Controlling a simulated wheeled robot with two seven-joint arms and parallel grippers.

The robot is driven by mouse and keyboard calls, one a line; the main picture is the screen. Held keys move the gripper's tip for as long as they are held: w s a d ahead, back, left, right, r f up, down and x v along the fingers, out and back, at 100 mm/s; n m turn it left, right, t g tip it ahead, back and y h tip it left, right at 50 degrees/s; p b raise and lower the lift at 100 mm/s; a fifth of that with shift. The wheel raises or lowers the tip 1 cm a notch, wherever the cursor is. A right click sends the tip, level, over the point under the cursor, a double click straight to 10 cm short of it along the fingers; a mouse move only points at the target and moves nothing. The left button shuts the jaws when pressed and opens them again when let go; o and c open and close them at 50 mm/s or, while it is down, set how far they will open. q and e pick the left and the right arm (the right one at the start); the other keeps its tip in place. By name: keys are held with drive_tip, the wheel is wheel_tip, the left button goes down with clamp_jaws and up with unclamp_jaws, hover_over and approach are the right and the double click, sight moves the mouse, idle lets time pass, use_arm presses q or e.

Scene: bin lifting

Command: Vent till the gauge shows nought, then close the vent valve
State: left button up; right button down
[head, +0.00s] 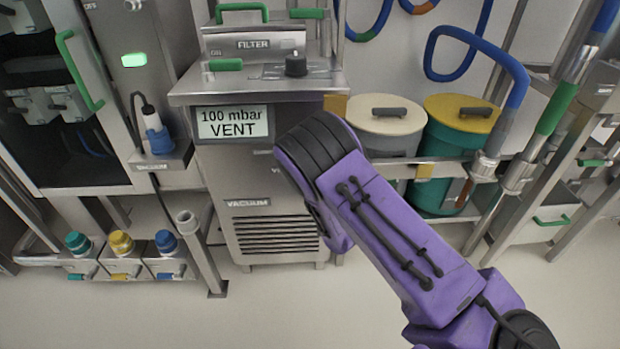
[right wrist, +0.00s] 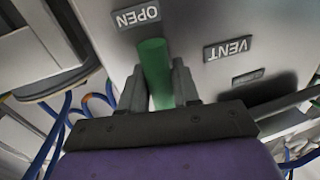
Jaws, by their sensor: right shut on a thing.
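The vacuum unit (head: 262,200) stands in the middle of the head view. Its gauge display (head: 232,123) reads "100 mbar VENT". In the right wrist view a green valve lever (right wrist: 153,55) shows beside an upside-down "OPEN" plate (right wrist: 137,16), with a "VENT" plate (right wrist: 228,48) to its right. My right gripper (right wrist: 159,78) is shut on this lever, one finger on each side. In the head view my purple right arm crosses in front of the unit and hides the gripper and the lever. My left gripper is in neither view.
A black knob (head: 296,63) and green handles (head: 241,13) sit on top of the unit. A white-lidded bin (head: 383,127) and a yellow-lidded green bin (head: 461,113) stand to the right. Blue hoses hang behind. A shelf of capped bottles (head: 121,243) is at lower left.

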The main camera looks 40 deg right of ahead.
drive_tip(key=shift+s+d+n, duration=0.15)
drive_tip(key=shift+d+n, duration=0.05)
drive_tip(key=shift+n, duration=0.1)
drive_tip(key=c, duration=1)
unclamp_jaws()
drive_tip(key=shift+o, duration=0.2)
drive_tip(key=p+v, duration=0.1)
drive_tip(key=v, duration=0.9)
drive_tip(key=shift+s, duration=0.35)
